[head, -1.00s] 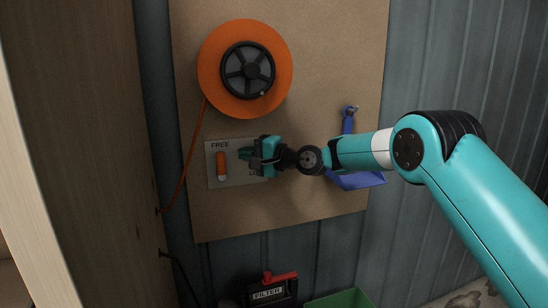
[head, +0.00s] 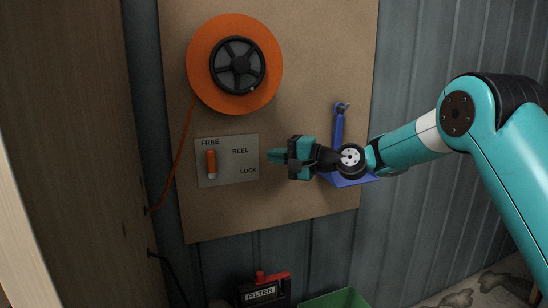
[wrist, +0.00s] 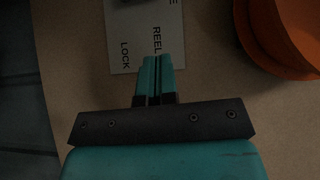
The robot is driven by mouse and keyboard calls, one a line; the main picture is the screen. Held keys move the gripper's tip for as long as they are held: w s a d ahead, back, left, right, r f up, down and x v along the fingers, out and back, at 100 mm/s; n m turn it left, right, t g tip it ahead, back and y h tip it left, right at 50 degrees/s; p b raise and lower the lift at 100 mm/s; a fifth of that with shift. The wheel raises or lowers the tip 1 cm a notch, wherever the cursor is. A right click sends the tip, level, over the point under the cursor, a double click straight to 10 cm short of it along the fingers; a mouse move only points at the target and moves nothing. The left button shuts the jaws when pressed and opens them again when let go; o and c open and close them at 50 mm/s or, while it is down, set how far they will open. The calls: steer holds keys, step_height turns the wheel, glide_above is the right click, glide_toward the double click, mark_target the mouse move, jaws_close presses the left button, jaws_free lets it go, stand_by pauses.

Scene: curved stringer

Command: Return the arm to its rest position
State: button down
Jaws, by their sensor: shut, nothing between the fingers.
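My gripper (head: 274,156) is in front of the brown board, to the right of the grey switch plate. Its teal fingers are together with nothing between them, as the wrist view (wrist: 153,78) also shows. My teal arm reaches in from the right side of the head view. The plate (head: 222,178) carries the words FREE, REEL and LOCK. Its orange lever (head: 211,163) stands upright under the word FREE, apart from my gripper. In the wrist view the plate (wrist: 135,55) lies beyond my fingertips, with REEL and LOCK readable.
An orange reel (head: 205,70) hangs on the board (head: 300,60), its orange cord running down left. A blue dustpan-like tool (head: 338,128) hangs behind my wrist. A wooden panel (head: 70,150) stands at left. A FILTER box (head: 260,293) and green bin (head: 335,300) are below.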

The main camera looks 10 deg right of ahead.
steer(key=s+a+r+n+g+h+p, duration=0.1)
steer(key=s+r+n+g+h+p, duration=0.2)
steer(key=s, duration=0.6)
steer(key=s+a+r+n+g+h+p, duration=0.1)
steer(key=s+r+n+g+h+p, duration=0.2)
steer(key=s, duration=0.7)
steer(key=s+d+f+n+g+h+p, duration=0.1)
steer(key=s+d+n+h+p, duration=0.1)
steer(key=s, duration=0.9)
steer(key=s+d+f+n+g+h+p, duration=0.1)
steer(key=s+d+n+g+h, duration=0.1)
steer(key=s+d+n, duration=0.2)
steer(key=s+d, duration=0.3)
steer(key=s, duration=0.5)
steer(key=shift+f+n+h+p, duration=0.3)
steer(key=shift+f+h+p, duration=0.1)
steer(key=c, duration=1.8)
jaws_free()
